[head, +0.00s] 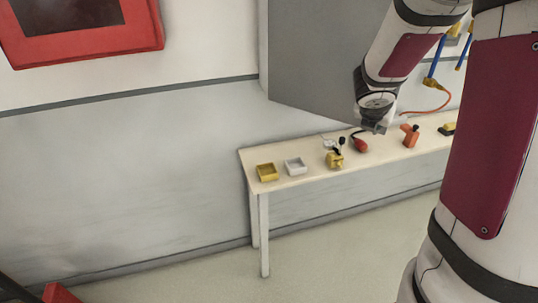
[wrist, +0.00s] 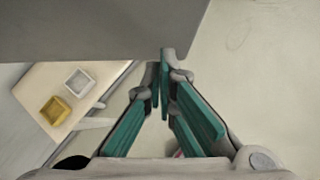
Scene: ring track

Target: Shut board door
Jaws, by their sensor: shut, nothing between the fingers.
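The board door is a large plain grey panel (head: 320,55) in the head view, standing open and angled out from the wall above the table. It fills the upper left of the wrist view (wrist: 90,28). My gripper (head: 374,128) is at the door's lower right corner in the head view, with the arm covering part of the door's right edge. In the wrist view my fingers (wrist: 163,75) are closed together and empty, their tips at the panel's edge. I cannot tell whether they touch it. The board behind the door is mostly hidden.
Floor in front is clear.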

